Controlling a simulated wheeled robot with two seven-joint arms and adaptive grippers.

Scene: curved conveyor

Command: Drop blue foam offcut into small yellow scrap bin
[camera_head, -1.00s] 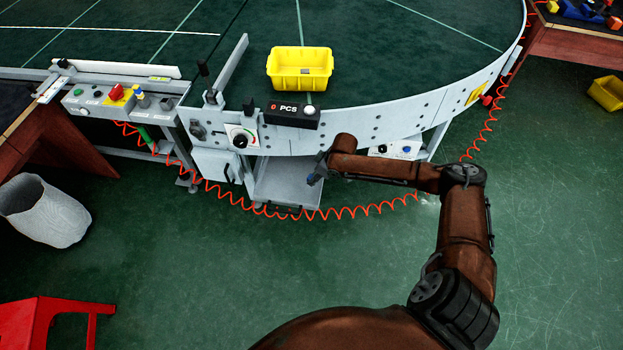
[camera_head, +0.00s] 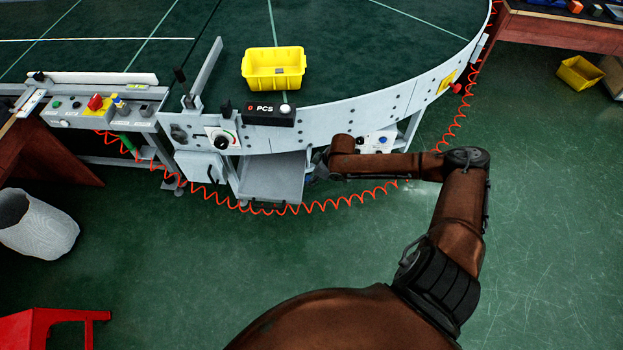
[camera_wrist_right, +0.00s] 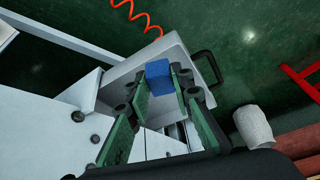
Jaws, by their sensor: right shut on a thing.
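My right gripper (camera_head: 322,167) is in front of the conveyor's curved side, near the grey tray-like shelf below it. In the right wrist view the right gripper (camera_wrist_right: 167,88) is shut on the blue foam offcut (camera_wrist_right: 158,73), a small blue block between its fingertips. One yellow bin (camera_head: 273,74) stands on the dark conveyor surface, left of and beyond the gripper. Another yellow bin (camera_head: 580,73) is on the floor at the far right. Which one is the scrap bin cannot be told. My left gripper is not in view.
The grey shelf (camera_head: 270,178) sticks out under the conveyor edge. A PCS counter box (camera_head: 268,113) sits on the rim. A red coiled hose (camera_head: 340,203) hangs along the conveyor. Green floor is open at right.

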